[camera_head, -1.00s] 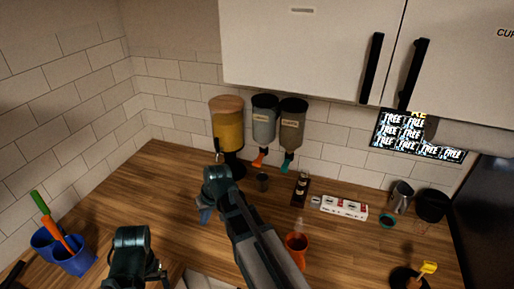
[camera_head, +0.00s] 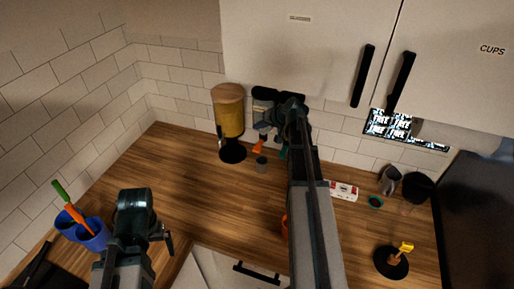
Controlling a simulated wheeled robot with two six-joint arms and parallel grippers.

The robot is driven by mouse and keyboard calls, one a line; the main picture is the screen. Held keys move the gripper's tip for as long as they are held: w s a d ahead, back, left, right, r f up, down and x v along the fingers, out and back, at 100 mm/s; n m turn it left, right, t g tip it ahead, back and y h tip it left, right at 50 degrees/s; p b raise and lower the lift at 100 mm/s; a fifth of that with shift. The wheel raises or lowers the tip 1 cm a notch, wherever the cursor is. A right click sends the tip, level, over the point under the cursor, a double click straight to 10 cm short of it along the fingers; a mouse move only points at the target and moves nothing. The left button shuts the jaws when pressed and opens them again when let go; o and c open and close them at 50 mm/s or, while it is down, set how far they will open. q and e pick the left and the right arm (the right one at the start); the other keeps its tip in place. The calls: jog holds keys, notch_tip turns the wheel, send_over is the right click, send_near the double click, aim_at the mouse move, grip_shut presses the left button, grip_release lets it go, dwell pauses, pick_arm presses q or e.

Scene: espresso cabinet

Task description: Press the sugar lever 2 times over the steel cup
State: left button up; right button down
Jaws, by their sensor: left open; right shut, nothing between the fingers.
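Two wall dispensers hang under the cabinet. The left one (camera_head: 262,96) has an orange lever (camera_head: 258,147); the right one is mostly hidden behind my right arm, with a bit of its teal lever (camera_head: 283,153) showing. Their labels cannot be read. A small grey cup (camera_head: 261,163), which looks like the steel cup, stands upright on the counter below the orange lever. My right gripper (camera_head: 266,126) is shut and empty, in front of the left dispenser and above the lever; contact cannot be told. My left gripper (camera_head: 166,236) is open and empty over the front left counter.
A yellow jar (camera_head: 229,118) with a wooden lid stands left of the dispensers. Blue cups (camera_head: 91,236) with utensils are at far left. A steel pitcher (camera_head: 389,180) and black cup (camera_head: 417,188) stand at right. The counter's left middle is clear.

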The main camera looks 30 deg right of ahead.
aim_at(257, 149)
jog(key=shift+f, duration=0.1)
notch_tip(257, 149, down, 9)
jog(key=b, duration=0.9)
dwell(1.8)
jog(key=shift+f+b, duration=0.25)
jog(key=shift+b, duration=0.1)
jog(key=shift+f+b, duration=1.2)
jog(key=shift+f, duration=0.05)
dwell(1.1)
jog(key=shift+r, duration=0.15)
jog(key=shift+r+p, duration=1.55)
jog(key=shift+p, duration=0.1)
notch_tip(257, 149, up, 5)
jog(key=p, duration=0.5)
